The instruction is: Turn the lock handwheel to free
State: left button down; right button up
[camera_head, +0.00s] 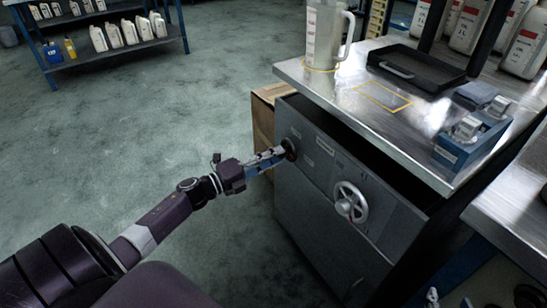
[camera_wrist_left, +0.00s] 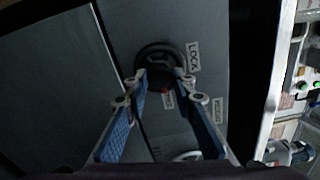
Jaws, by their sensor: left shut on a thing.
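The lock handwheel is a small dark knob (camera_head: 289,149) on the upper left of the grey cabinet front (camera_head: 310,210). In the left wrist view the black handwheel (camera_wrist_left: 158,56) sits by a "LOCK" label (camera_wrist_left: 193,57), with a small red mark below it and another label (camera_wrist_left: 168,100) too small to read surely. My left gripper (camera_head: 280,154) reaches the handwheel from the left. Its two blue-padded fingers (camera_wrist_left: 163,82) stand on either side of the wheel's lower part and are shut on it. My right gripper is in neither view.
A larger silver handwheel (camera_head: 350,201) is on the same cabinet front, right of the lock. The steel bench top (camera_head: 345,88) above carries a clear jug (camera_head: 326,35), a black tray (camera_head: 415,68) and a blue fixture (camera_head: 469,135).

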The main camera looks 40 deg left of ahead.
pick_arm(q)
jog(key=c, duration=1.6)
grip_release()
jog(key=v, duration=1.2)
